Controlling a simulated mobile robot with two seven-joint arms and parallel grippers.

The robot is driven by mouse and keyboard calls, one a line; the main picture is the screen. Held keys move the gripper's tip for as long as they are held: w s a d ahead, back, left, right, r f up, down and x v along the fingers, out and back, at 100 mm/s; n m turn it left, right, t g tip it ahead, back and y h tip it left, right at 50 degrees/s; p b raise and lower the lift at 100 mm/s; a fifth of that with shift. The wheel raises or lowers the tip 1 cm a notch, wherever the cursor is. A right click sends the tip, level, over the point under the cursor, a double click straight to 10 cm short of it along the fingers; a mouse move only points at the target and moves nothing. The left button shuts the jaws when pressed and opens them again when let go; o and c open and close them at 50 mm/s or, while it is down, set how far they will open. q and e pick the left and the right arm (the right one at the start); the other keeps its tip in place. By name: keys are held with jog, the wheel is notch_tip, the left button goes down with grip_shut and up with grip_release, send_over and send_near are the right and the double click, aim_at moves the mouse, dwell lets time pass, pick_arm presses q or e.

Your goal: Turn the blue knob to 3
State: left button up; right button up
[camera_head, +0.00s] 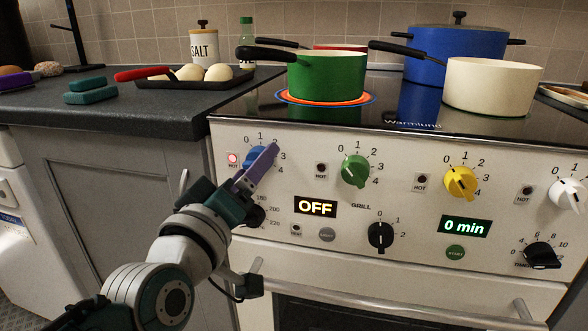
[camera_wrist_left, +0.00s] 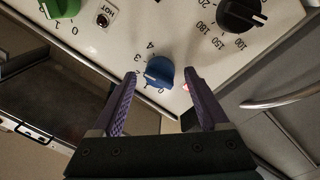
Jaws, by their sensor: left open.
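The blue knob (camera_head: 252,154) is at the left end of the white stove panel, with a printed scale 0 to 4 around it. My left gripper (camera_head: 262,163) is in front of it and partly hides it. In the left wrist view the blue knob (camera_wrist_left: 160,72) sits between my two open purple fingers, with a gap visible on both sides. Its white mark points to the lower left there, toward the low numbers, seemingly near 1 to 2; the exact setting is hard to tell. My right gripper is not in view.
A red HOT light (camera_head: 232,158) glows beside the knob. The black oven knob (camera_head: 254,216) is just below, and the green knob (camera_head: 355,170) is to the right. A green pot (camera_head: 325,78) stands on a glowing burner. An oven handle (camera_head: 400,300) runs lower down.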

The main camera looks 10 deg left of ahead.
pick_arm(q)
jog(key=s+p, duration=0.2)
jog(key=s, duration=0.7)
jog(key=shift+s+a+f+p, duration=0.3)
jog(key=shift+s+a+f, duration=0.05)
jog(key=shift+s, duration=0.05)
jog(key=shift+r, duration=0.1)
